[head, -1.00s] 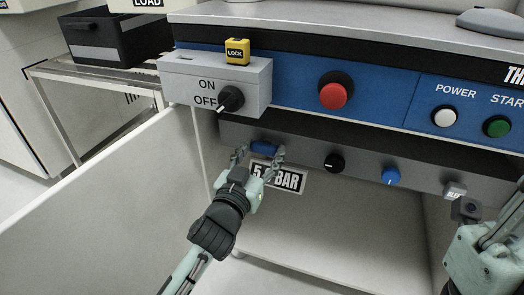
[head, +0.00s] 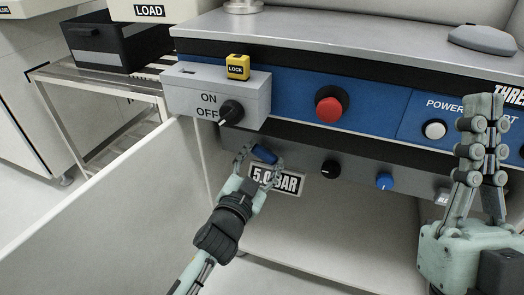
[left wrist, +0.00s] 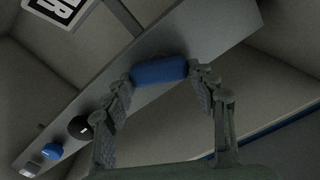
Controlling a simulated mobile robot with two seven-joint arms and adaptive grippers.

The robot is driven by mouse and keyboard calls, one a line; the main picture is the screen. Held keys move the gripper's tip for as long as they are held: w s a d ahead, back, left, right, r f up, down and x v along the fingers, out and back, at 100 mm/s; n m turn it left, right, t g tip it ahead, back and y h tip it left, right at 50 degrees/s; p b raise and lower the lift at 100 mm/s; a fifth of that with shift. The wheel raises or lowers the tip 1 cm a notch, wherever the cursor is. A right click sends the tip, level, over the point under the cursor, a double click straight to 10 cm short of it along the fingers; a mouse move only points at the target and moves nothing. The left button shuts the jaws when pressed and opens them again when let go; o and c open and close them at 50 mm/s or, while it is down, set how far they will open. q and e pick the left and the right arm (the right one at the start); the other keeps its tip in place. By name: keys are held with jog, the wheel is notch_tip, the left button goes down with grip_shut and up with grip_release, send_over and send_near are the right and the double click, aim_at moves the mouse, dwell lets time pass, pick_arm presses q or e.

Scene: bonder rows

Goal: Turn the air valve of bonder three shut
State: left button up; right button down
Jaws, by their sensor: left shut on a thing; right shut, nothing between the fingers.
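The air valve's blue handle (head: 264,154) sits on the grey strip under the blue panel of the bonder marked THREE (head: 508,95), above the 5.0 BAR label (head: 276,179). The handle is tilted, its right end lower. My left gripper (head: 259,166) is shut on it, a finger at each end. In the left wrist view the blue handle (left wrist: 158,70) lies between the fingertips (left wrist: 160,78). My right gripper (head: 485,125) is shut and empty, pointing up before the panel's right end, hiding part of it.
A grey box with an ON/OFF knob (head: 231,112) and yellow LOCK block (head: 237,66) juts out above the valve. The red button (head: 328,110), black knob (head: 331,169) and blue knob (head: 384,181) lie to the right. A white panel (head: 110,195) stands at left.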

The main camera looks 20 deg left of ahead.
pick_arm(q)
jog(key=m+p, duration=0.1)
jog(key=m, duration=0.1)
jog(key=shift+m, duration=0.4)
jog(key=m+p, duration=0.1)
jog(key=m, duration=0.1)
jog(key=shift+d+m, duration=0.1)
jog(key=shift+m, duration=0.3)
jog(key=m, duration=0.2)
jog(key=shift+f+m+p, duration=0.1)
jog(key=shift+m+p, duration=0.2)
jog(key=shift+p, duration=0.05)
jog(key=shift+d+f+m, duration=0.1)
jog(key=shift+f+m, duration=0.05)
jog(key=shift+m, duration=2.05)
pick_arm(e)
jog(key=w+a+f+g, duration=0.3)
jog(key=w+f+g, duration=0.1)
jog(key=f+g, duration=0.1)
jog(key=shift+w+f+g+h, duration=0.3)
jog(key=shift+g, duration=0.4)
jog(key=shift+f, duration=0.1)
pick_arm(q)
jog(key=o, duration=1.2)
jog(key=shift+c, duration=0.2)
jog(key=s, duration=0.7)
jog(key=shift+s, duration=0.25)
